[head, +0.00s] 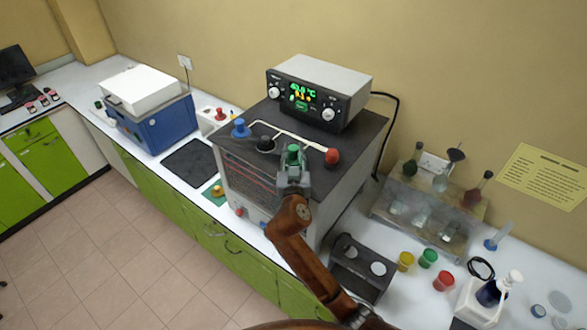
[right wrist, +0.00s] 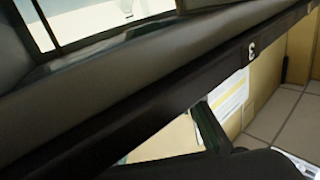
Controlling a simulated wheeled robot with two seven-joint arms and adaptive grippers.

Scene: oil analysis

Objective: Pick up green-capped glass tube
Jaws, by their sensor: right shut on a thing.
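The green cap (head: 293,153) of the glass tube shows in the head view at the front of the dark-topped bath unit. My right gripper (head: 292,172) is around the tube just below the cap and is shut on it. The glass of the tube is hidden by the gripper, so I cannot tell how far it is inside the unit. In the right wrist view, dark surfaces fill most of the picture and the tube cannot be made out clearly. My left gripper is not in view.
Blue (head: 240,128), black (head: 266,144) and red (head: 332,156) caps stand close by on the bath unit (head: 350,150). Its control box (head: 318,90) rises behind. Coloured jars (head: 428,258) and a flask rack (head: 430,210) are on the right. A blue box (head: 150,120) stands left.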

